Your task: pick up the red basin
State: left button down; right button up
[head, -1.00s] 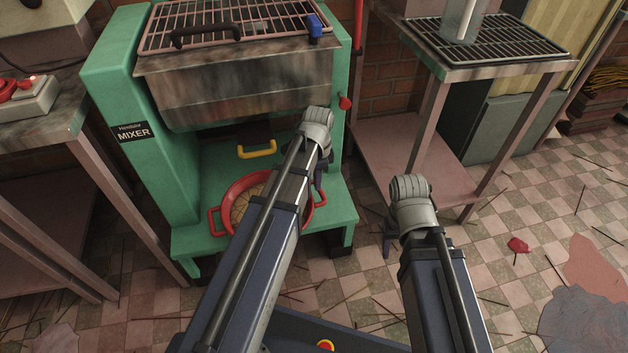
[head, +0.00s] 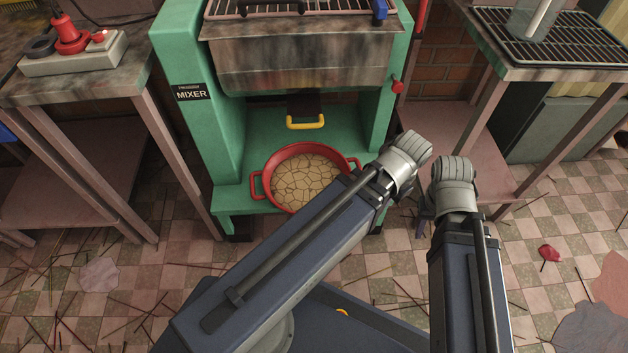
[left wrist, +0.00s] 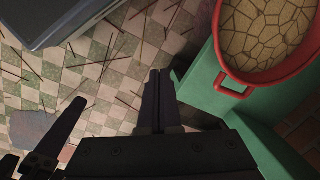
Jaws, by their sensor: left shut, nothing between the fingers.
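The red basin (head: 268,165) holds a cracked tan mass and sits on the green lower shelf of the mixer (head: 225,150). Its left handle is clear, and its right handle shows beside my left arm, which covers the basin's lower right edge. In the left wrist view the basin (left wrist: 232,78) is at the upper right with one handle visible. My left gripper (left wrist: 160,75) is shut and empty, pointing at the floor beside the shelf, apart from the basin. The left wrist hides it in the head view. My right gripper (head: 421,225), partly hidden by its wrist, looks open and empty, right of the basin.
A yellow handle (head: 305,124) hangs above the basin under the mixer's metal trough (head: 300,65). A table (head: 75,85) with a red-topped device stands left, and a rack table (head: 545,72) right. The tiled floor has scattered thin sticks.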

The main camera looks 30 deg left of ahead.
aim_at(296, 173)
jog(key=l+u, duration=0.1)
jog(key=u, duration=1.5)
jog(key=k+j, duration=0.2)
jog(key=k, duration=0.35)
